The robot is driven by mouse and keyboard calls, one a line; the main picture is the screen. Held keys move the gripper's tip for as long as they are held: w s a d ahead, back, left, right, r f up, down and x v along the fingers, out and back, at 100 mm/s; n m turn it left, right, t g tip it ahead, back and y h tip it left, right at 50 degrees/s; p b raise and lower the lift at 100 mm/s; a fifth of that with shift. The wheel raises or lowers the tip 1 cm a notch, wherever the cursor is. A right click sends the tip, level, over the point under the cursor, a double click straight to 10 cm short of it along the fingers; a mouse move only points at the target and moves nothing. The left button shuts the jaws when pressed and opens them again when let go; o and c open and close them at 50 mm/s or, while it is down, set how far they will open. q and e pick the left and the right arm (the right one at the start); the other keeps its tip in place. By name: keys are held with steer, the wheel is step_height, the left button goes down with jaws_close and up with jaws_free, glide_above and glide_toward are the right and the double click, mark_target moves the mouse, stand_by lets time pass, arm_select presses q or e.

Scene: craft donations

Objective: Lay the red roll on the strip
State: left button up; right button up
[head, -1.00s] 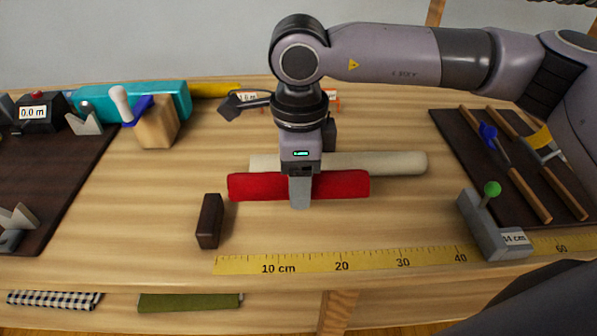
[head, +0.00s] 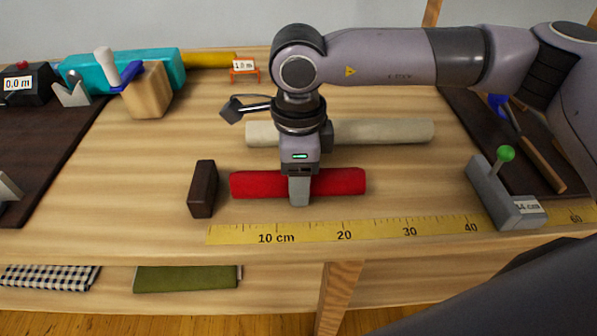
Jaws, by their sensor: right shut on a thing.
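The red roll (head: 340,181) lies crosswise in the jaws of my right gripper (head: 299,190), which is shut around its middle. Part of the roll is hidden behind the finger. The yellow measuring strip (head: 309,232), marked in centimetres, runs along the front edge of the table. The roll is roughly parallel to the strip and behind it, with bare wood showing between them. I cannot tell whether the roll touches the table. My left gripper is out of view.
A cream roll (head: 385,132) lies behind the red one. A dark brown block (head: 202,188) stands just left of the red roll. A grey stop with a green knob (head: 504,197) sits across the strip's right part. A wooden block with tools (head: 148,92) stands back left.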

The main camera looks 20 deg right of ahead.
stand_by(0.4)
steer(key=o, duration=1.2)
steer(key=shift+r, duration=0.1)
step_height(320, 180, up, 7)
steer(key=shift+f, duration=0.1)
steer(key=shift+r+p, duration=0.2)
steer(key=shift+p, duration=0.15)
